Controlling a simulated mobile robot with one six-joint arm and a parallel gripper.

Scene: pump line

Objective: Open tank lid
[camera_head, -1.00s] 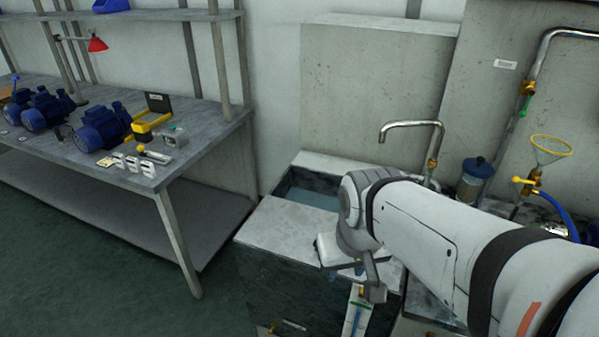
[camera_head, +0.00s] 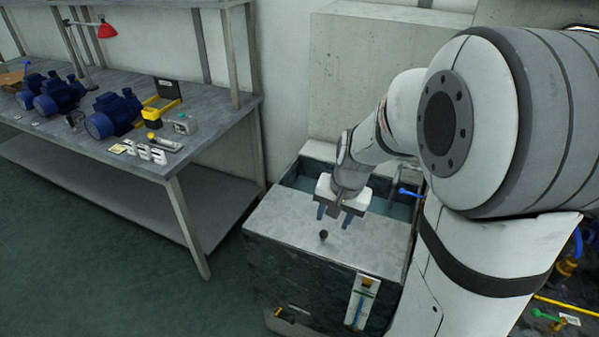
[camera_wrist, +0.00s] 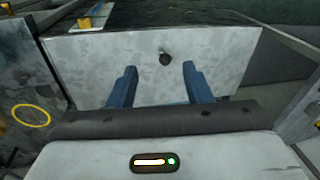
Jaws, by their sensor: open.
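The grey tank lid (camera_head: 285,226) lies flat over the front part of the tank (camera_head: 300,283), with a small dark knob (camera_head: 323,236) near its front edge. Water shows behind the lid in the open rear part of the tank. The lid (camera_wrist: 110,60) and its knob (camera_wrist: 165,58) also show in the wrist view. My gripper (camera_head: 334,216) hangs over the lid, behind the knob, with its blue fingers pointing down. In the wrist view my gripper (camera_wrist: 160,78) is open and empty, and the knob appears beyond and between the fingertips. The fingers are apart from the knob.
A workbench (camera_head: 130,170) with several blue pumps (camera_head: 112,115) stands at the left. A concrete block (camera_head: 365,75) rises behind the tank. A level gauge (camera_head: 361,300) is on the tank's front. Free floor (camera_head: 90,270) lies at the front left.

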